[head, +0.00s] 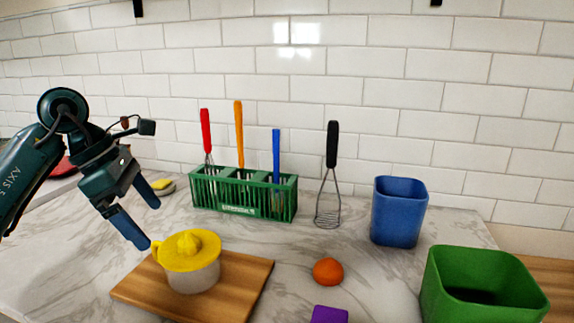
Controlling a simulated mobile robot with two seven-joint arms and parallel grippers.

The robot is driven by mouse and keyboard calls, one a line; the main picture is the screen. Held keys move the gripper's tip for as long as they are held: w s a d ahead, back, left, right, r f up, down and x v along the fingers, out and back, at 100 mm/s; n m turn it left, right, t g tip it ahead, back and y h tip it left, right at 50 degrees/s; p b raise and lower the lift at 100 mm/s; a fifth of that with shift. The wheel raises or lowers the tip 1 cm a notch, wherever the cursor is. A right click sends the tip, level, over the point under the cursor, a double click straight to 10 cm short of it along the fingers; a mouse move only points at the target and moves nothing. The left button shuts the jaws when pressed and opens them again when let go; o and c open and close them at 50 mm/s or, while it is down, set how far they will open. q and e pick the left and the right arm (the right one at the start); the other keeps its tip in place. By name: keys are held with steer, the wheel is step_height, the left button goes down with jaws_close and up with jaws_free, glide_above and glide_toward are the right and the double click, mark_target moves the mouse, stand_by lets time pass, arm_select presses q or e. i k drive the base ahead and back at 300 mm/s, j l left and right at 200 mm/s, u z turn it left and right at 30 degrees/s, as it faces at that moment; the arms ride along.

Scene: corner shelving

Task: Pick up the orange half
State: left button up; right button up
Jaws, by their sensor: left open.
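The orange half (328,271) rests on the marble counter as a rounded orange dome, right of the wooden board. Its cut face does not show. My left gripper (149,224) comes in from the left with its two blue fingers apart and nothing between them. It hangs above the left part of the counter, near the juicer's handle and well to the left of the orange half. My right gripper is not in view.
A yellow-topped juicer (192,272) stands on a wooden board (247,283). A blue bin (398,212) and green bin (480,290) stand right. A purple block (329,315) lies in front of the orange half.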

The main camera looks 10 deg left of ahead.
mark_target(328, 271)
steer(key=k, duration=1.5)
